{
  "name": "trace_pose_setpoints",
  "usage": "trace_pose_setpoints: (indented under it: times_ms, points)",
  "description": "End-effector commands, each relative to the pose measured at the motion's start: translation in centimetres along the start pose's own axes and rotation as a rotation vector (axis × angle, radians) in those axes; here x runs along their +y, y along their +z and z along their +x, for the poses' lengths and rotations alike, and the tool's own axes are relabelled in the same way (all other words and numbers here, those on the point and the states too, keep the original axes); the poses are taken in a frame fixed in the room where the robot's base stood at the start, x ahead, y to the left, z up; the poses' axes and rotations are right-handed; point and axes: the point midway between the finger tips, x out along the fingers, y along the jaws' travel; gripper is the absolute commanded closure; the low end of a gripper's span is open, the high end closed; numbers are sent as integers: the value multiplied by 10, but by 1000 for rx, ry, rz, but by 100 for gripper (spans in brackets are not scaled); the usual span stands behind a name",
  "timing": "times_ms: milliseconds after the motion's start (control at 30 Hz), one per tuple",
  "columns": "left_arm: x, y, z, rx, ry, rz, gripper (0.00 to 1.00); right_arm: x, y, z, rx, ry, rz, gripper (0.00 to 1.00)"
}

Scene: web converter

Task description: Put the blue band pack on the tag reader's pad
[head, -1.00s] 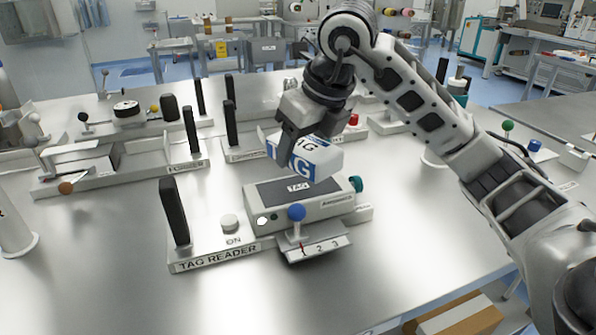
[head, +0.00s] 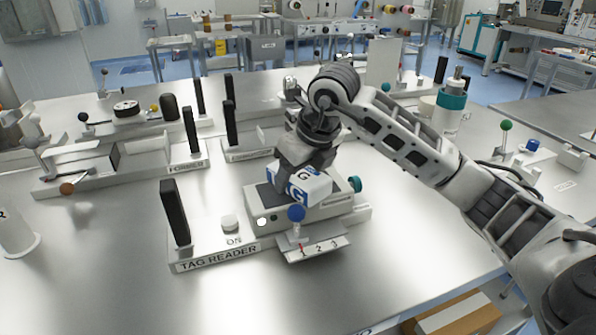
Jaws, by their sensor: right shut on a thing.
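The blue band pack (head: 309,188) is a white box with a blue band and large letters. My right gripper (head: 300,172) is shut on it from above. The pack is low over the dark pad (head: 268,196) of the tag reader (head: 268,222) and hides most of that pad. I cannot tell whether the pack touches the pad. The reader has a blue ball lever (head: 296,213), a teal knob (head: 355,184) and a white ON button (head: 230,222). My left gripper is not in view.
A black upright post (head: 175,212) stands at the reader base's left end. The former station (head: 120,165) is behind it at left. A teal-topped cylinder (head: 451,105) stands at the back right. The table front is clear.

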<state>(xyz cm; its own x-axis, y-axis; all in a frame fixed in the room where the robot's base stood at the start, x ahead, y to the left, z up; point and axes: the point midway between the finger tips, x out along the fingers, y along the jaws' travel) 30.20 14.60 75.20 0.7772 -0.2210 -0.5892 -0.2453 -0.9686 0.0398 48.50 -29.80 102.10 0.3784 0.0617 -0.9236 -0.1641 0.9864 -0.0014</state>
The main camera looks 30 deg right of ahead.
Motion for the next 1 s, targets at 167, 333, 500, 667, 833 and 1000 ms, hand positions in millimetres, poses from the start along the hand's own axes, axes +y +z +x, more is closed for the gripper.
trace_pose_setpoints:
  times_ms: [167, 333, 500, 667, 833, 1000]
  points:
    - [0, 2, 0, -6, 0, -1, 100, 0, 0, 1, 0, 0, 0, 19]
    - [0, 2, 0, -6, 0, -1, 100, 0, 0, 0, 0, 0, 0, 19]
    - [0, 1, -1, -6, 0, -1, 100, 0, 1, -8, -3, -2, 0, 19]
    - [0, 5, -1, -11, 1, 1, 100, -1, 1, -37, -5, -3, -1, 19]
    - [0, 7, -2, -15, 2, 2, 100, 0, 2, -76, -7, -2, 0, 19]
    - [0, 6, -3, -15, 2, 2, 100, 0, 2, -105, -3, 0, 1, 19]
